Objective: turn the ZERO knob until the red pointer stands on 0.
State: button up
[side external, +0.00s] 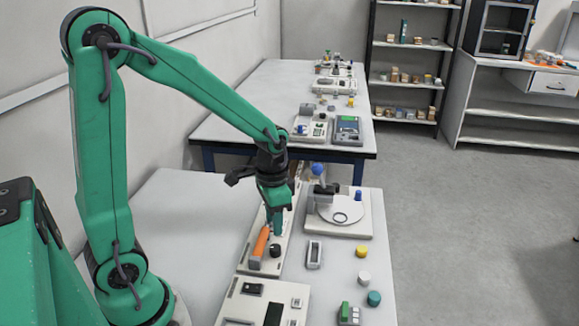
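My gripper (276,230) points down over a long pale panel (247,262) on the near table. A dark round knob (275,251) sits on this panel just below the fingertips. I cannot read any label, so I cannot tell whether it is the ZERO knob. The fingertips look close above the knob, but whether they touch it is unclear. Whether the fingers are open or shut is too small to tell. The red pointer and its scale cannot be made out; the arm hides part of the panel.
An orange handle (260,241) stands close left of the knob. A scale with a round pan (341,212) is at the right. The table's left part is clear.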

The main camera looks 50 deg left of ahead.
aim_at(275, 247)
jog(key=shift+f, duration=0.25)
jog(key=shift+f, duration=3.8)
jog(key=c, duration=0.7)
